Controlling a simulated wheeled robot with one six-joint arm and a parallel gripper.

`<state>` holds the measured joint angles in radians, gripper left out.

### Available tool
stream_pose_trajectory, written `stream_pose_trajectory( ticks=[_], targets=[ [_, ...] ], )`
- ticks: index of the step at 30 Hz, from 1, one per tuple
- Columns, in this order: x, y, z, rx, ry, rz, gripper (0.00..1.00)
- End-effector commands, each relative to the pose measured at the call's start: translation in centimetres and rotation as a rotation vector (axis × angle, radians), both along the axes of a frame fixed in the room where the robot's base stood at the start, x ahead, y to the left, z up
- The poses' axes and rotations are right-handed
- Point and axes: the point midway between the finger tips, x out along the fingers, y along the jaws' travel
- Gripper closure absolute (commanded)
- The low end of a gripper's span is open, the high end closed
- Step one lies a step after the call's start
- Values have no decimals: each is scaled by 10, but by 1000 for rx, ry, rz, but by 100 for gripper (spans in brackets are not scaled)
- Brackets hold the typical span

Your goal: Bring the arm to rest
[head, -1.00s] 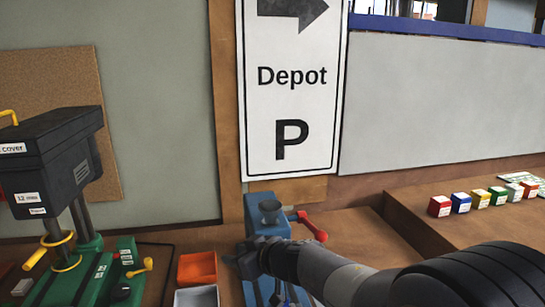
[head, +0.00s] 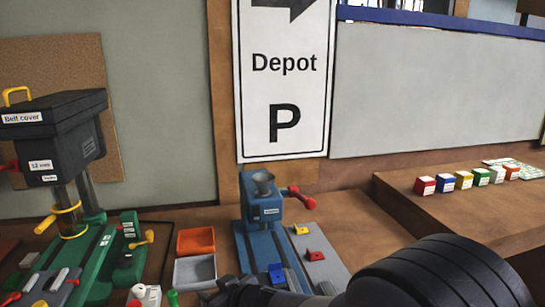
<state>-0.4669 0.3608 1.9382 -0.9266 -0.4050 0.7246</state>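My arm reaches in from the lower right of the head view. My gripper (head: 232,291) is at the bottom edge, low in front of the blue machine (head: 262,240) and just below the grey bin. It is dark, small and partly cut off by the frame, so I cannot tell whether its fingers are open or shut, or whether it holds anything.
A green drill machine (head: 75,250) with a black belt cover stands left. An orange bin (head: 196,240) and a grey bin (head: 195,271) sit between the machines. Several coloured boxes (head: 464,180) line a raised ledge at right. A Depot sign (head: 284,90) hangs behind.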

Motion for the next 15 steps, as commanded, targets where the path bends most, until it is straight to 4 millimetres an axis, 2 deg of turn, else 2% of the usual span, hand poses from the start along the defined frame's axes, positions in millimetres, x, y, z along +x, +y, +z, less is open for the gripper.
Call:
stream_pose_trajectory(
  ticks=[3,6,15],
  targets=[
    [-7,5,-16,0,3,2,61],
    [-6,4,-41,-1,6,1,61],
    [-6,3,-96,-1,4,0,61]
  ],
)
